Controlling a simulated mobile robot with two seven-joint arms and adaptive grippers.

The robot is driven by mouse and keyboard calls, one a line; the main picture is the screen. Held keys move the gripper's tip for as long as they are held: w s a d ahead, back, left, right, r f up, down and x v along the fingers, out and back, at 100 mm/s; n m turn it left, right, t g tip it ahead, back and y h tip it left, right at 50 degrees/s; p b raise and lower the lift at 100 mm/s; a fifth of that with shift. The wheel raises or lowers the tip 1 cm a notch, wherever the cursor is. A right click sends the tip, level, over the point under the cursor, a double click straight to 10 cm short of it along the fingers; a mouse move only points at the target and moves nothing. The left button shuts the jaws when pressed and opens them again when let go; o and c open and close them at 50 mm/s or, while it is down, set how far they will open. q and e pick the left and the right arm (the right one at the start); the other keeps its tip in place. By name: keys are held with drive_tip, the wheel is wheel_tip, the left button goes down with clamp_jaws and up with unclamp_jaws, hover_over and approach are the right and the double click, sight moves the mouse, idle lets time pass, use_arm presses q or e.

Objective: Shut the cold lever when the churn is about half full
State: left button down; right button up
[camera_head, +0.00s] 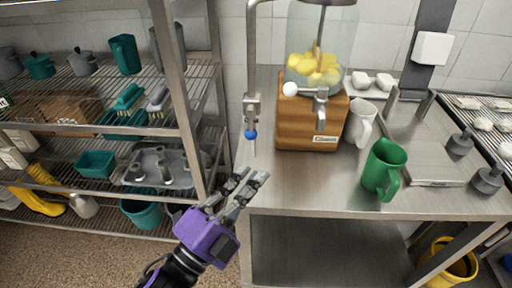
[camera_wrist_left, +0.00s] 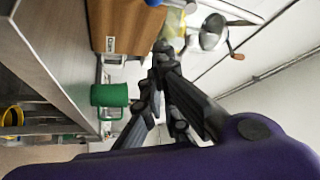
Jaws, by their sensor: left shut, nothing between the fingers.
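The churn is a clear glass jar (camera_head: 320,40) with yellow chunks in its lower part, on a wooden base (camera_head: 310,125). Its top is cut off, and I cannot tell a water level. Left of it a metal tap pipe (camera_head: 251,60) comes down, with a blue-tipped lever (camera_head: 250,134) at its lower end. The blue tip also shows at the top edge of the left wrist view (camera_wrist_left: 153,2). My left gripper (camera_head: 256,175) is shut and empty, below the blue tip and apart from it, near the counter's front left edge. My right gripper is not in view.
A green jug (camera_head: 383,168) stands right of the churn on the steel counter (camera_head: 300,180), with a white jug (camera_head: 360,125) behind it. A wire shelf rack (camera_head: 190,100) with teal tubs and scoops stands left. The counter front is clear before the wooden base.

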sight(251, 125)
use_arm(q)
drive_tip(key=s+r+p+x, duration=0.1)
drive_tip(key=p+x, duration=0.1)
drive_tip(key=x, duration=0.8)
drive_tip(key=shift+w+a+f, duration=0.5)
drive_tip(key=shift+a+f, duration=0.05)
drive_tip(key=shift+a, duration=0.15)
drive_tip(key=shift+w+a+f, duration=0.5)
drive_tip(key=shift+a, duration=0.25)
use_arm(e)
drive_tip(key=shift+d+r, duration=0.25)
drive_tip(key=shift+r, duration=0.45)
